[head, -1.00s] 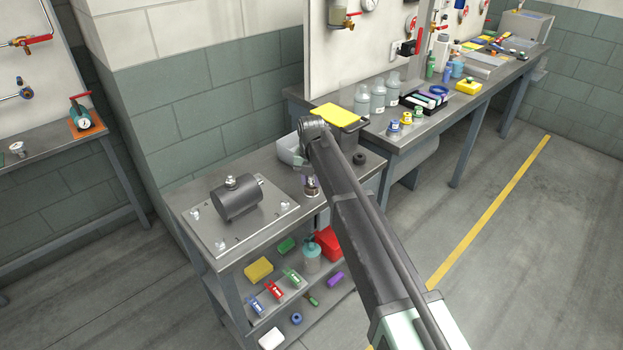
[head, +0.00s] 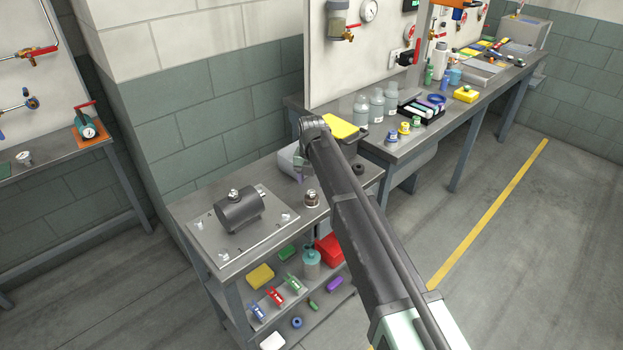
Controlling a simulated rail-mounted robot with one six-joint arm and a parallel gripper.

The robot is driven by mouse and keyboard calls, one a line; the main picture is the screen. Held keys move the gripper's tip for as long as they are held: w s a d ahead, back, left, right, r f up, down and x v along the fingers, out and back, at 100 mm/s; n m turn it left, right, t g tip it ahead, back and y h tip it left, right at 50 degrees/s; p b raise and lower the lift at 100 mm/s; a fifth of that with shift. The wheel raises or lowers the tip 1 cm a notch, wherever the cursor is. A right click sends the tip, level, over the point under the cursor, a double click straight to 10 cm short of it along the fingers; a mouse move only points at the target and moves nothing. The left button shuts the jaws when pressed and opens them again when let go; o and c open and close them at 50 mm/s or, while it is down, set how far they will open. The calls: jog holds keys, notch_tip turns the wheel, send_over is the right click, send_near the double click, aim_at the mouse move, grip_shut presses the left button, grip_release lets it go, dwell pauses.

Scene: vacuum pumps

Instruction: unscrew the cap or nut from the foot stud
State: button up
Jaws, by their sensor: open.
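A dark grey cylindrical pump (head: 240,210) lies on a flat metal plate (head: 262,230) on the near bench. Small bright fittings stand near the plate's corners, one at the front (head: 222,253) and one at the right (head: 285,217). At this size I cannot tell which is a stud, cap or nut. My gripper (head: 299,174) shows only as a small grey part below the end of my arm, beyond the plate's back right side. It is open and apart from the plate. My arm hides much of it.
A small round metal part (head: 311,198) stands on the bench right of the plate. The lower shelf holds coloured parts, including a red box (head: 329,249). A long workbench (head: 440,128) continues right.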

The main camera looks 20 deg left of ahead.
jog(key=shift+f, duration=0.15)
jog(key=shift+c, duration=0.5)
jog(key=m, duration=0.4)
jog(key=shift+m, duration=0.3)
jog(key=m, duration=2.2)
jog(key=shift+m, duration=0.4)
jog(key=m, duration=0.4)
jog(key=shift+m, duration=0.3)
jog(key=m, duration=1.6)
